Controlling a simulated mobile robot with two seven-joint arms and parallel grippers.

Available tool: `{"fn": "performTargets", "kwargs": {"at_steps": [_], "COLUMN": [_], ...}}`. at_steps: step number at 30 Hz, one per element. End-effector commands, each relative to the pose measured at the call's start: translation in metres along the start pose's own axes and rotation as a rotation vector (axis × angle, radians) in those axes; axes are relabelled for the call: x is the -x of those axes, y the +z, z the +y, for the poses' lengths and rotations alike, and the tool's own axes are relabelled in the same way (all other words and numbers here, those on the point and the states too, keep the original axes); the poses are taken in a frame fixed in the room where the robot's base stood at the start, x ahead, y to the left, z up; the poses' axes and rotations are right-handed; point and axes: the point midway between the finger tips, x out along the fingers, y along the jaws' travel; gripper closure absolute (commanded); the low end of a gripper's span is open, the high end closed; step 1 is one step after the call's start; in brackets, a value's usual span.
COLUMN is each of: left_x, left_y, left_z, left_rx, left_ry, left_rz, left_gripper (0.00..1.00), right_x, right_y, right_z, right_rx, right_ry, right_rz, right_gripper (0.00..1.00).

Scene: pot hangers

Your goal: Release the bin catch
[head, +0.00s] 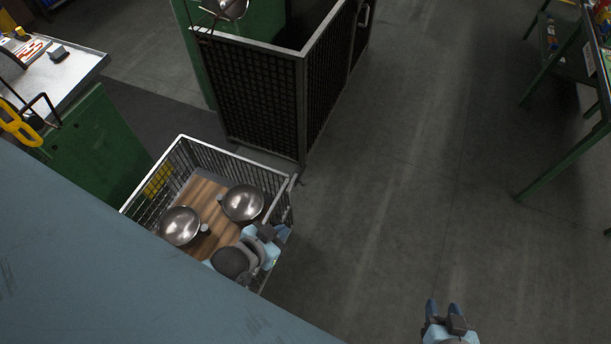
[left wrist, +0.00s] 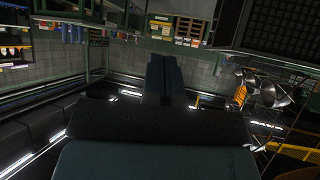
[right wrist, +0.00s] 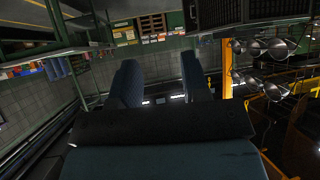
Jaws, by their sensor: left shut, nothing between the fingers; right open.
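The wire bin (head: 160,160) with a wooden floor stands at the left of the head view. Two shiny metal pots (head: 181,226) (head: 243,203) lie in it. A small dark fitting (head: 299,181) shows at its right corner; I cannot tell if it is the catch. My left gripper (head: 283,232) is at the bin's near right side, overlapping its rim in the picture; I cannot tell if it touches. Its fingers are together and empty in the left wrist view (left wrist: 165,78). My right gripper (head: 445,312) is open and empty over bare floor, with fingers apart in the right wrist view (right wrist: 162,80).
A dark mesh cage (head: 255,95) stands behind the bin. A green cabinet (head: 95,145) with a light worktop is at the left. A green-framed table (head: 560,165) stands at the right. The floor (head: 400,170) between is clear. Shiny pots (right wrist: 275,48) show in the right wrist view.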

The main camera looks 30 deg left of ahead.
Motion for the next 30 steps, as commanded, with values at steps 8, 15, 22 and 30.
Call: {"fn": "performTargets", "kwargs": {"at_steps": [8,15,22,30], "left_x": [0.002,-0.02,-0.095,-0.178], "left_y": [0.004,0.016,0.058,0.109], "left_z": [0.002,0.007,0.014,-0.005], "left_rx": [0.002,-0.119,-0.696,-1.521], "left_ry": [0.003,0.021,0.063,0.042], "left_rz": [-0.007,-0.017,-0.061,-0.158], "left_gripper": [1.0,1.0,1.0,1.0], "right_x": [0.002,-0.009,-0.044,-0.08], "right_y": [0.005,0.016,0.053,0.091], "right_z": [-0.001,-0.001,-0.006,-0.012], "right_rx": [0.0,-0.002,-0.013,-0.028], "right_ry": [-0.001,-0.004,-0.019,-0.041], "right_rz": [-0.009,0.0,0.032,0.074], "right_gripper": [0.57,0.57,0.57,0.57]}}
